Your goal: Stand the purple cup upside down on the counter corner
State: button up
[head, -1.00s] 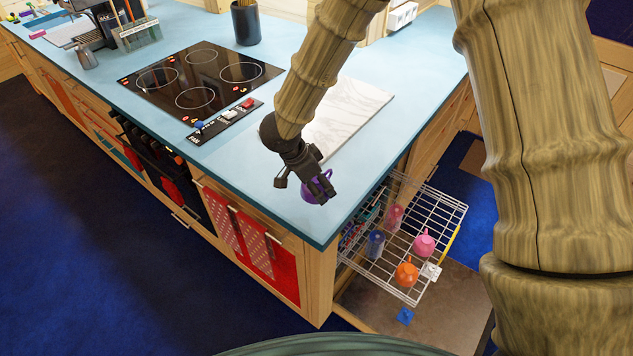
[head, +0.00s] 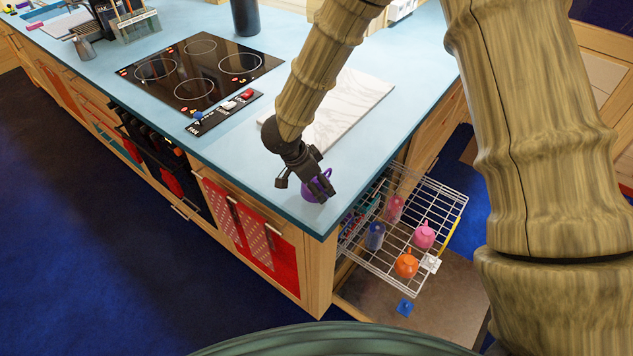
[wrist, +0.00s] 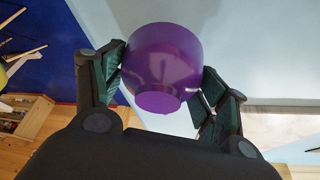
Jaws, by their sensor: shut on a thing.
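The purple cup (head: 312,192) is held in my gripper (head: 318,180) over the counter corner (head: 321,230). The wrist view shows the cup (wrist: 160,55) between the two fingers of my gripper (wrist: 163,78), one on each side. Its narrow foot points toward the palm side in that view. Its rim is hidden. In the head view the fingers cover part of the cup. I cannot tell whether it touches the blue counter top.
A white marble board (head: 345,108) and a black cooktop (head: 203,65) lie on the counter behind the gripper. A pulled-out wire rack (head: 440,205) with several coloured cups and glasses is right of the corner. The counter around the purple cup is clear.

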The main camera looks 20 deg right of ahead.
jog(key=o, duration=1.2)
jog(key=shift+c, duration=0.2)
jog(key=v, duration=1.2)
